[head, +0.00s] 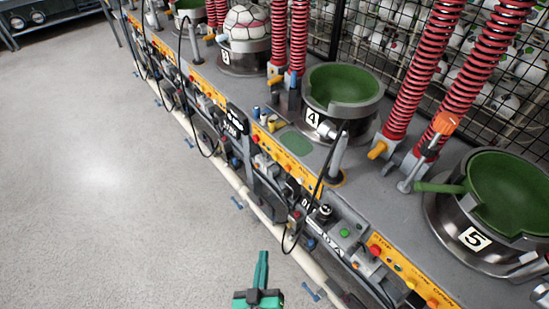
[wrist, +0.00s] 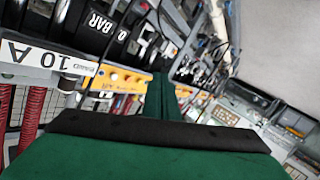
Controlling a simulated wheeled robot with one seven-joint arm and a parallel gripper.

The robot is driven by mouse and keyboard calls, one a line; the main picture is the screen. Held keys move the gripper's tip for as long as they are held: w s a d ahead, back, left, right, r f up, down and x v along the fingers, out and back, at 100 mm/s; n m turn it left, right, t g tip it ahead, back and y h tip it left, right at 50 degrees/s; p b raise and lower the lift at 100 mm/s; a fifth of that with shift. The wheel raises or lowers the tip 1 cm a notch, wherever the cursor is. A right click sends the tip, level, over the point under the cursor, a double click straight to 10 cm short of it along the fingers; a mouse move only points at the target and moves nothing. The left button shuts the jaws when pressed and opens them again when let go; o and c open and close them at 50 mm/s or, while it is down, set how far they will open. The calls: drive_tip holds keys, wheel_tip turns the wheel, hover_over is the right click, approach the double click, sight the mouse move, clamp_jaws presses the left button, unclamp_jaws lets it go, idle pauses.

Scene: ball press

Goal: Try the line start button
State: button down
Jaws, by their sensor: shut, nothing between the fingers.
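My green gripper (head: 262,262) is shut and empty, low in the middle of the head view, over the floor and apart from the press line. Its fingers (wrist: 162,95) also show in the wrist view. A green button (head: 345,233) sits on a grey box on the front of the line, up and right of my gripper. An orange strip (head: 413,277) with a red button (head: 376,250) and several other buttons lies further right. Another orange strip (head: 284,153) runs below press 4. The lettering is too small to tell which button is the line start.
Press bowl 4 (head: 342,86) and press bowl 5 (head: 506,188) stand on the grey bench with red springs. A black cable (head: 318,190) loops down in front of the line. A pale pipe (head: 238,187) runs along its foot. The floor (head: 110,160) at left is clear.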

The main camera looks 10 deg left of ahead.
sight(275, 157)
drive_tip(key=w+a+r+n, duration=0.2)
drive_tip(key=w+a+r, duration=0.2)
drive_tip(key=w, duration=0.6)
drive_tip(key=w+a+r+n+t, duration=0.1)
drive_tip(key=w+a+r+n, duration=0.2)
drive_tip(key=w+a, duration=0.4)
drive_tip(key=w+r, duration=0.1)
drive_tip(key=w, duration=0.3)
drive_tip(key=shift+w+a+r+n+t, duration=0.15)
drive_tip(key=shift+a+r+n+t, duration=0.15)
drive_tip(key=shift+a, duration=0.05)
drive_tip(key=w+d, duration=0.5)
drive_tip(key=w, duration=0.1)
drive_tip(key=shift+w+d, duration=0.25)
drive_tip(key=shift+w, duration=0.15)
drive_tip(key=shift+w, duration=0.15)
idle(0.7)
drive_tip(key=shift+w+d, duration=0.25)
